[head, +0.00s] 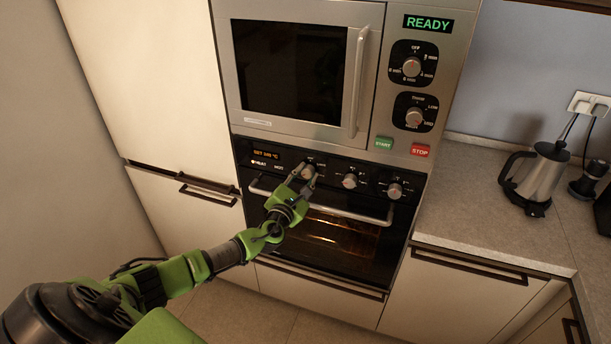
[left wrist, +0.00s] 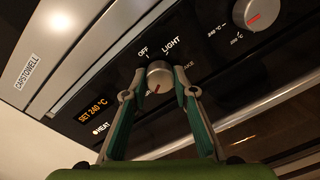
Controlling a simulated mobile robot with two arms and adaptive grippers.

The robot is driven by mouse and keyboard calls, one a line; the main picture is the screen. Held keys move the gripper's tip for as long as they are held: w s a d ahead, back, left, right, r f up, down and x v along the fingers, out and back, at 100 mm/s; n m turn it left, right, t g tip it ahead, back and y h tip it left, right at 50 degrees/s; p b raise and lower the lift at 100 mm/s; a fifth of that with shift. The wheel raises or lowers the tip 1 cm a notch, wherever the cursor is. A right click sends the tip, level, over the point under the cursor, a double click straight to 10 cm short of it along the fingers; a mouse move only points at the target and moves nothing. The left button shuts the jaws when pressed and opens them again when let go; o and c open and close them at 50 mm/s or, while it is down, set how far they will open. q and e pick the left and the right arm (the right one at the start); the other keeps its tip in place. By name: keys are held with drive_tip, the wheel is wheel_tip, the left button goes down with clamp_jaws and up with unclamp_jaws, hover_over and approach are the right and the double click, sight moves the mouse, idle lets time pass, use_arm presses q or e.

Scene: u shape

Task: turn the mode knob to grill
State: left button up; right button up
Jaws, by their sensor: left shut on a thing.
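The oven's mode knob (head: 308,172) is the leftmost of three knobs on the black control panel under the microwave. My left gripper (head: 306,178) reaches it from the front, fingers shut around its sides. In the left wrist view the grey knob (left wrist: 159,75) sits between the fingertips of my left gripper (left wrist: 158,92). Its red mark is on the lower part of its face. OFF, LIGHT and a partly covered label ending in AKE show around it. The labels below are hidden or unreadable. My right gripper is not in view.
The oven display (left wrist: 93,110) reads SET 240 °C, with a HEAT light beside it. Another knob (head: 350,181) is close on the right. The oven door handle (head: 340,211) runs below the panel. A microwave (head: 290,70) is above; a kettle (head: 540,175) stands on the right counter.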

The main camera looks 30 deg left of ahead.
use_arm(q)
drive_tip(key=o, duration=1.1)
drive_tip(key=shift+f, duration=0.1)
drive_tip(key=v, duration=1.2)
